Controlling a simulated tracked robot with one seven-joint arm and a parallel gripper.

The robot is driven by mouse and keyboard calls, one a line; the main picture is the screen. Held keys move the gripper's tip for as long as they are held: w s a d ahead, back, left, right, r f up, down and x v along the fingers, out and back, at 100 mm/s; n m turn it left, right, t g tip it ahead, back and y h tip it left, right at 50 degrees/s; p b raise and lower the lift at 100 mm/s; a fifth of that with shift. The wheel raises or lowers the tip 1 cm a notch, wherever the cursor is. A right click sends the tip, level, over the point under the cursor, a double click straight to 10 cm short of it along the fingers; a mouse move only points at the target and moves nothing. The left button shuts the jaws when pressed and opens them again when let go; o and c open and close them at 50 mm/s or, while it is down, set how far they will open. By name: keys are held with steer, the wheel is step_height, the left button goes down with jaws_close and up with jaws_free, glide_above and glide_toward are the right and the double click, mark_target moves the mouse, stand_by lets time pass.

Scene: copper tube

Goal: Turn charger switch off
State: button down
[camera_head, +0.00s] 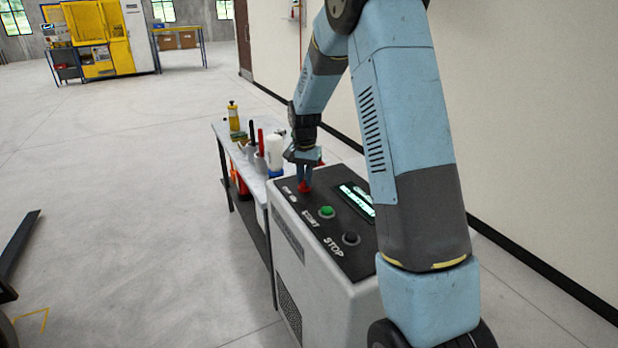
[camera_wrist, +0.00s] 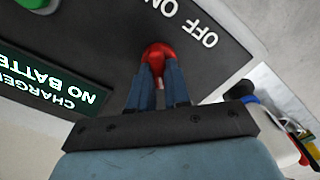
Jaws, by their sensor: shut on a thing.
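The charger (camera_head: 325,285) is a grey box with a dark sloped top panel. A red switch (camera_head: 304,187) sits at the panel's far end, by the ON/OFF lettering. It also shows in the wrist view (camera_wrist: 158,52), where the OFF and ON labels are beside it. My gripper (camera_head: 305,174) reaches down onto the switch, and its two blue fingers (camera_wrist: 158,75) are closed around it. The fingers hide part of the switch. The charger's display (camera_wrist: 48,85) is lit and reads "CHARGER" and "NO BATTE", with the rest cut off.
A green START button (camera_head: 326,211) and a black STOP button (camera_head: 351,238) stand nearer on the same panel. Behind the charger is a table (camera_head: 222,130) with a yellow bottle (camera_head: 233,118), a white bottle (camera_head: 275,152) and tools. A wall runs along the right. The floor at left is mostly clear.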

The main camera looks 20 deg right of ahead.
steer(key=n, duration=0.4)
steer(key=shift+a+f+n, duration=0.1)
steer(key=shift+a+n, duration=0.2)
steer(key=shift+n, duration=0.1)
steer(key=shift+s+n, duration=0.15)
steer(key=shift+n, duration=2.05)
steer(key=shift+d, duration=0.1)
steer(key=c, duration=1.1)
jaws_free()
